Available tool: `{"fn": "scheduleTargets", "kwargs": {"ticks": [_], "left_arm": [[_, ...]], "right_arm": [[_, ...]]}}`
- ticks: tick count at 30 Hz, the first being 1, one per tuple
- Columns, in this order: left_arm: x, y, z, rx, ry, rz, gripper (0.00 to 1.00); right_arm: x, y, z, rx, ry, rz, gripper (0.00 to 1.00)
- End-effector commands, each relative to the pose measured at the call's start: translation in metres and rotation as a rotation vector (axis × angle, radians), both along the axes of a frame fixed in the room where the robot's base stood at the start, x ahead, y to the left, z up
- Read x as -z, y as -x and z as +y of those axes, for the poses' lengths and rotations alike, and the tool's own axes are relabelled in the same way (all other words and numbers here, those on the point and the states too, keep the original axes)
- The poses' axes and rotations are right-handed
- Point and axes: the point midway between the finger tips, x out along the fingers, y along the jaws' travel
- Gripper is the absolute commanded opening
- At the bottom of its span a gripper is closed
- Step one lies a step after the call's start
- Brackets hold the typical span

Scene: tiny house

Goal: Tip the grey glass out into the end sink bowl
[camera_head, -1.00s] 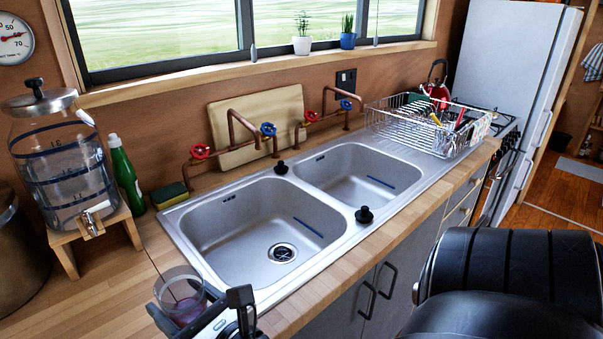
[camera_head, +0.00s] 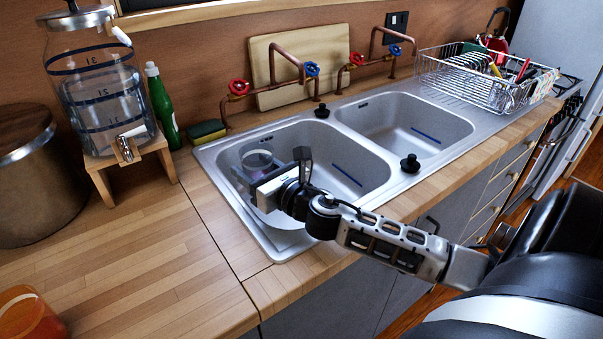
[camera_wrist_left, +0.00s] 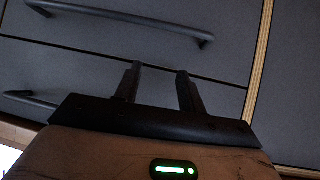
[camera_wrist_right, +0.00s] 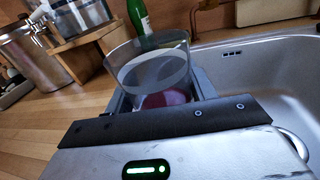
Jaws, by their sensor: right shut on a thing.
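The grey glass (camera_head: 257,163) is see-through and looks roughly upright. It also shows in the right wrist view (camera_wrist_right: 150,62), with some dark red-purple content (camera_wrist_right: 165,98) low in it. My right gripper (camera_head: 270,170) is shut on the glass and holds it over the left sink bowl (camera_head: 350,150), near that bowl's left side. The gripper and arm hide the bowl's drain. The second sink bowl (camera_head: 425,120) is to the right and looks empty. My left gripper (camera_wrist_left: 159,82) shows only in its wrist view, with its fingers apart and nothing between them, facing grey drawer fronts.
Pipe taps (camera_head: 270,82) stand behind the bowls. A black plug (camera_head: 410,163) sits on the sink's front rim. A drink dispenser (camera_head: 105,90), a green bottle (camera_head: 162,105) and a sponge (camera_head: 206,131) are at the left. An orange container (camera_head: 30,315) is at the lower left. The wooden counter between is clear.

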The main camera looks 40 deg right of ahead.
Motion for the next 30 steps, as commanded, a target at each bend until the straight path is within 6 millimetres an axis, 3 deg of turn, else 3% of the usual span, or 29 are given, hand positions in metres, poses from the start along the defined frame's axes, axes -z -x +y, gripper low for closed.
{"fn": "scheduleTargets", "kwargs": {"ticks": [5,17,30], "left_arm": [[0.001,0.001,-0.001,0.004,0.002,-0.003,0.4],[0.001,0.001,-0.001,0.005,0.002,-0.001,0.4],[0.008,0.0,-0.001,0.007,0.0,0.001,0.4]], "right_arm": [[-0.001,-0.008,-0.012,0.005,-0.005,-0.008,0.26],[0.0,-0.008,-0.013,0.006,-0.021,-0.005,0.26],[0.01,-0.009,-0.025,0.008,-0.225,0.025,0.26]]}}
